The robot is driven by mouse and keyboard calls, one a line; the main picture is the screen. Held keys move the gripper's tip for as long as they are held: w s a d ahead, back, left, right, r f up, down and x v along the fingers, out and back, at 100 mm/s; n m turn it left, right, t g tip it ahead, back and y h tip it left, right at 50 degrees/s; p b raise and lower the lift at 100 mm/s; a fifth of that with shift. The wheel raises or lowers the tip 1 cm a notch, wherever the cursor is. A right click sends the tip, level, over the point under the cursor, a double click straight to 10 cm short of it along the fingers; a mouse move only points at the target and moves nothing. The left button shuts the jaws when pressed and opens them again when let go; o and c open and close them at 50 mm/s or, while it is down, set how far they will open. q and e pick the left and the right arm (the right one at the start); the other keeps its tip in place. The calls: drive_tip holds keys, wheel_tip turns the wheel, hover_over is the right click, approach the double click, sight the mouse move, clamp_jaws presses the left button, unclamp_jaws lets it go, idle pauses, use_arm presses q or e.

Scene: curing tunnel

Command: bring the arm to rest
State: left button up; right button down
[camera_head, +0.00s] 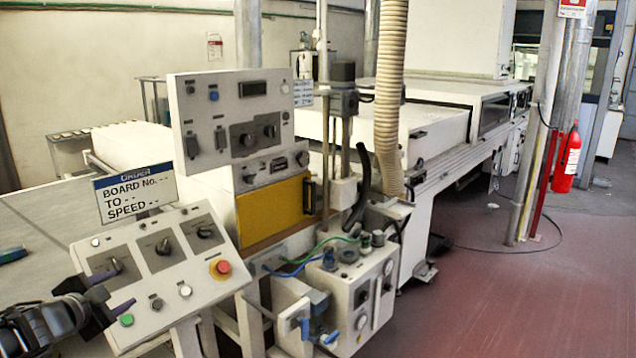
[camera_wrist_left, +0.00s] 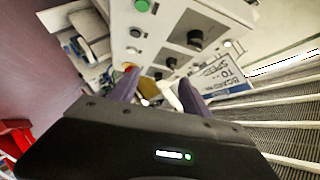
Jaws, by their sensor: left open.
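My left gripper (camera_head: 119,291) is at the lower left of the head view, with its dark wrist coming in from the left edge. Its two purple fingers are apart and nothing shows between them. They are in front of the left side of the sloped control panel (camera_head: 140,290); whether they touch it I cannot tell. In the wrist view the open fingers of the gripper (camera_wrist_left: 160,84) point toward the panel (camera_wrist_left: 165,25), with its green button, black knobs and red button beyond. My right gripper is not in view.
A board-number sign (camera_head: 135,188) stands behind the panel. A red emergency button (camera_head: 222,267) is on its right side. An upright switch box (camera_head: 232,115) and a yellow panel (camera_head: 270,208) stand behind.

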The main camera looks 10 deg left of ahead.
use_arm(q)
drive_tip(key=s+d+f+n+g+h, duration=0.1)
drive_tip(key=s+d+f+n+g, duration=0.15)
drive_tip(key=d+f, duration=0.65)
drive_tip(key=s+d+f+n+g+h, duration=0.1)
drive_tip(key=d+f+n, duration=0.3)
drive_tip(key=d+f, duration=0.5)
drive_tip(key=s+d+f+n+g+h, duration=0.1)
drive_tip(key=d+f+n+g, duration=0.15)
drive_tip(key=d+f, duration=0.7)
drive_tip(key=s+d+f+g+h, duration=0.1)
drive_tip(key=s+d+f+g, duration=0.1)
drive_tip(key=s+d+f, duration=0.2)
drive_tip(key=s+d+f+n+g, duration=0.1)
drive_tip(key=s+d+f+g, duration=0.1)
drive_tip(key=s+d+f, duration=0.3)
drive_tip(key=s+d+f+n+g+h, duration=0.1)
drive_tip(key=s+d+f+g, duration=0.2)
drive_tip(key=s+f, duration=0.6)
drive_tip(key=s+d, duration=0.2)
drive_tip(key=s, duration=0.5)
drive_tip(key=shift+d+f+h, duration=0.2)
drive_tip(key=shift+f+h, duration=0.1)
drive_tip(key=shift+f, duration=0.05)
